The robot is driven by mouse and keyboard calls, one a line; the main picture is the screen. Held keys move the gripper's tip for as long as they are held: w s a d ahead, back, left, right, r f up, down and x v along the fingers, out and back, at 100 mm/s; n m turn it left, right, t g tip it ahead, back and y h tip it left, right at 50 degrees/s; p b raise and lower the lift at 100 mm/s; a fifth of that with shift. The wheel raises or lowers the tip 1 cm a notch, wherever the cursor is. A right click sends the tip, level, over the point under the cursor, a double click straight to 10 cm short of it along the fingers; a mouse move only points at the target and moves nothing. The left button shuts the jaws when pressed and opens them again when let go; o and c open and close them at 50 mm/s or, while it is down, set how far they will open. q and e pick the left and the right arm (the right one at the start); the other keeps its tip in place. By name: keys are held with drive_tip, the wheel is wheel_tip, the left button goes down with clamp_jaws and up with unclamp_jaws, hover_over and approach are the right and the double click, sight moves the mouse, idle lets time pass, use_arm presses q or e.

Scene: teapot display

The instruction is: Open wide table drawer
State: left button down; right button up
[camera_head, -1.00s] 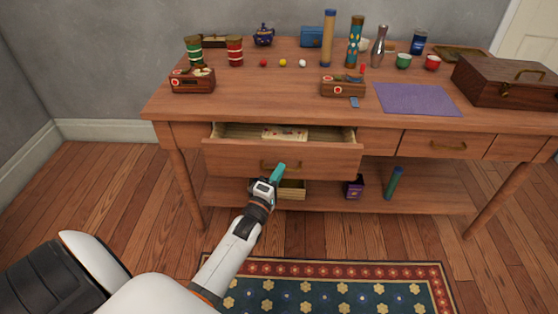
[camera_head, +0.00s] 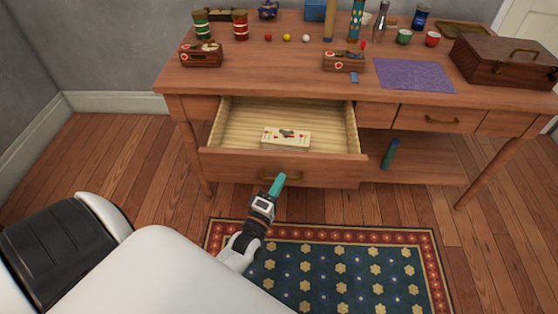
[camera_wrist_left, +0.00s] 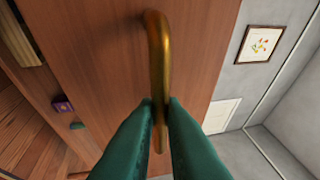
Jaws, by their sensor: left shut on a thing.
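The wide table drawer (camera_head: 225,166) is pulled well out of the wooden table. Its pale inside (camera_head: 240,125) is in view and holds a light box or card stack (camera_head: 286,138) with pictures on top. My left gripper (camera_head: 277,184) is at the drawer front, with its teal fingers at the handle. In the left wrist view the fingers (camera_wrist_left: 160,112) are shut on the brass handle (camera_wrist_left: 158,50), around its lower part in that picture. My right gripper is not in view.
The tabletop carries a wooden chest (camera_head: 505,62), a purple mat (camera_head: 412,75), tins, cups and small balls. A second, narrower drawer (camera_head: 438,119) is closed at the right. A patterned rug (camera_head: 340,265) lies on the floor in front.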

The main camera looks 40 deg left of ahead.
use_arm(q)
drive_tip(key=shift+s, duration=0.1)
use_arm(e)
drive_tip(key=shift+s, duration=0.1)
use_arm(q)
drive_tip(key=c, duration=1.5)
unclamp_jaws()
drive_tip(key=v, duration=1.2)
